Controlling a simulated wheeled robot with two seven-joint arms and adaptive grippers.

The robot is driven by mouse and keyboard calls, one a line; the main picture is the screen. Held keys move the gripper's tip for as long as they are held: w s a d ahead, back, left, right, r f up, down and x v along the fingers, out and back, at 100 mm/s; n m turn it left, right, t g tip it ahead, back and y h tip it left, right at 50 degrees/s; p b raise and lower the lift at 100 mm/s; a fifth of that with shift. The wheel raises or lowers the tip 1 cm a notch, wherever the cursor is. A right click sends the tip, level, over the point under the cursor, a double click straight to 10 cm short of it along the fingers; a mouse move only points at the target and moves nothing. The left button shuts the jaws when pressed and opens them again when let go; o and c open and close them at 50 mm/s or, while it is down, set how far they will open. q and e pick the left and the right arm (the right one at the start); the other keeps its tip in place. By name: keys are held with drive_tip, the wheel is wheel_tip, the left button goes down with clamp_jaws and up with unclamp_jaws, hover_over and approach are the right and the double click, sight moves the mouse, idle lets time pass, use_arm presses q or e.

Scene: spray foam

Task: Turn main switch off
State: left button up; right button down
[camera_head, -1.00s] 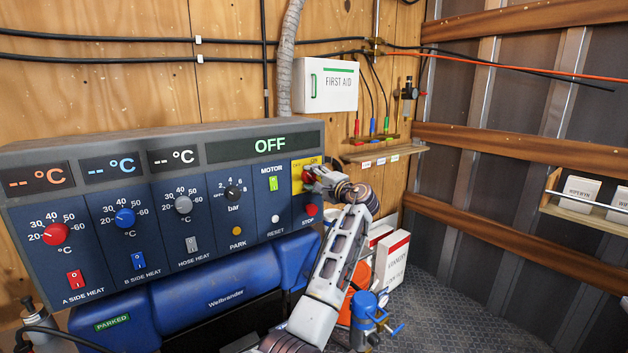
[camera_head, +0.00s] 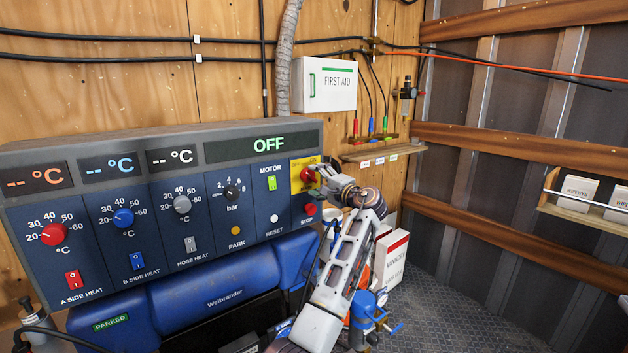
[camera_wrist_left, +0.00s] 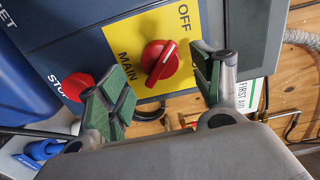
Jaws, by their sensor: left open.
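The main switch is a red rotary knob (camera_wrist_left: 158,62) on a yellow plate marked MAIN and OFF (camera_wrist_left: 187,35). The knob's white line slants toward the OFF side in the left wrist view. In the head view the knob (camera_head: 308,175) is at the panel's right end, and the panel display (camera_head: 268,144) reads OFF. My left gripper (camera_wrist_left: 160,84) is open, with its green-padded fingers on either side of the knob and nothing between them. It appears apart from the knob. In the head view the left gripper (camera_head: 320,177) is just right of the plate. My right gripper does not show.
The red STOP button (camera_head: 310,209) is just below the switch, near one finger in the left wrist view. A wooden shelf (camera_head: 383,152) with coloured hose fittings is right of the panel. A first aid box (camera_head: 326,88) hangs above. White boxes (camera_head: 391,262) stand behind my arm.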

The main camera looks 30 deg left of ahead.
use_arm(q)
drive_tip(key=v, duration=0.9)
drive_tip(key=shift+f, duration=0.1)
idle(0.3)
